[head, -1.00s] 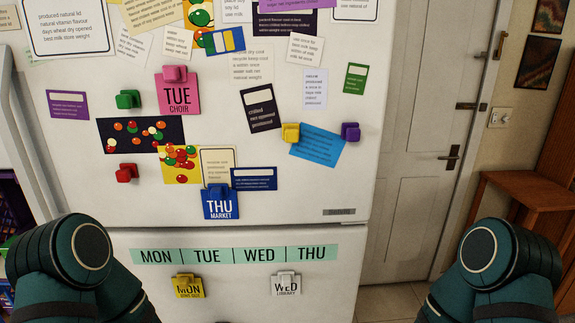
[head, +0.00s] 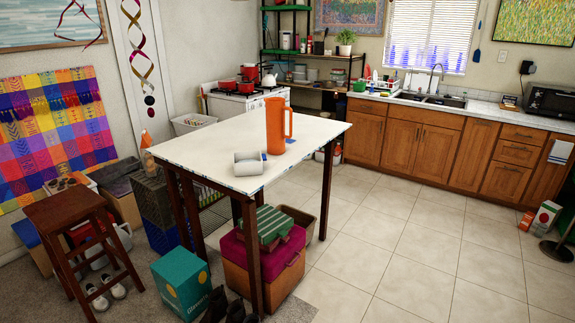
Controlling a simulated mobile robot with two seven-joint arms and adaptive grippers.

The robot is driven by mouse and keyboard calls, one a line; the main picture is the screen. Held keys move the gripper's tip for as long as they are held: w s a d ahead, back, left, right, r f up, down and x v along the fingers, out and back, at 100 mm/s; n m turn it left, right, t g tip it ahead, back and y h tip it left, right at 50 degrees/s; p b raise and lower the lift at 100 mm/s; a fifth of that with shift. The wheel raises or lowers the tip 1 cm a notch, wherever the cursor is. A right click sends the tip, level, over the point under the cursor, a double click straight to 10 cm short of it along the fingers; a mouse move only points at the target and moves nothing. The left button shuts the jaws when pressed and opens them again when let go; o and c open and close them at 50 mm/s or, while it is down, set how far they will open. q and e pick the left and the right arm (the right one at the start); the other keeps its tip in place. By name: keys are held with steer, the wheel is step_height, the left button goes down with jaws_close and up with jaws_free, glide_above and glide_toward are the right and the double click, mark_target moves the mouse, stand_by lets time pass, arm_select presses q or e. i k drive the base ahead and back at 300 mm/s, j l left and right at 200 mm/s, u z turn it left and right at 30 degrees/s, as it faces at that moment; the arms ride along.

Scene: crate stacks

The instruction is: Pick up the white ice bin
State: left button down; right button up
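I cannot tell for sure which thing is the white ice bin. A white, open-topped bin (head: 194,122) stands beyond the table, beside the stove, partly hidden by the table's far edge. A small white and grey container (head: 248,163) lies on its side on the white-topped table (head: 215,145). Neither of my grippers is in view, and nothing is seen held.
An orange pitcher (head: 276,128) stands on the table. A wooden stool (head: 68,210), a teal box (head: 181,283) and a magenta-lidded box (head: 268,265) crowd the floor at left and under the table. The tiled floor (head: 400,235) at right is mostly clear.

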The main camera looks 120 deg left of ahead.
mark_target(246, 164)
steer(key=u, duration=4.2)
steer(key=i+j+z, duration=0.1)
steer(key=i+j, duration=1.9)
steer(key=j, duration=0.1)
